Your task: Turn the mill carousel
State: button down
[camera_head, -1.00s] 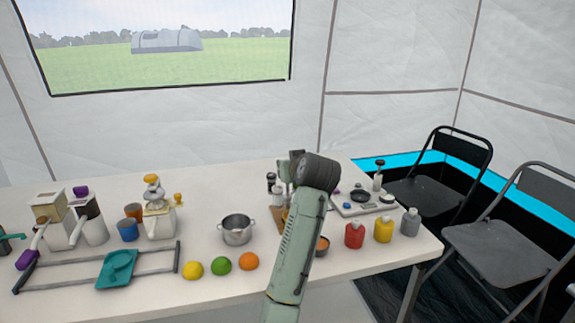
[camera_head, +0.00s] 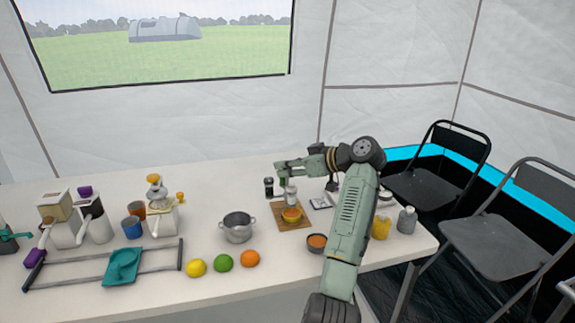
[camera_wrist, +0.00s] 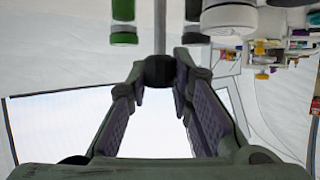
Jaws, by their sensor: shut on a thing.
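The mill carousel has several mills around a thin central post with a dark knob (camera_wrist: 160,71) on top. The wrist view shows a green mill (camera_wrist: 123,12) and a white mill (camera_wrist: 228,18) either side of the post. My gripper (camera_wrist: 160,78) is shut on the dark knob at its fingertips; in the head view it is above the mills (camera_head: 282,171). The carousel's base is hidden.
A wooden board (camera_head: 281,224) with a round orange-yellow item lies in front of the mills. A steel pot (camera_head: 238,228) stands to its left, a small bowl (camera_head: 316,242) to its right. Lemon, lime and orange line the front. My arm hides part of the table's right side.

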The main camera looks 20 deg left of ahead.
dwell(0.5)
jog(key=c, duration=1.4)
grip_release()
jog(key=v, duration=1.2)
jog(key=shift+w, duration=0.2)
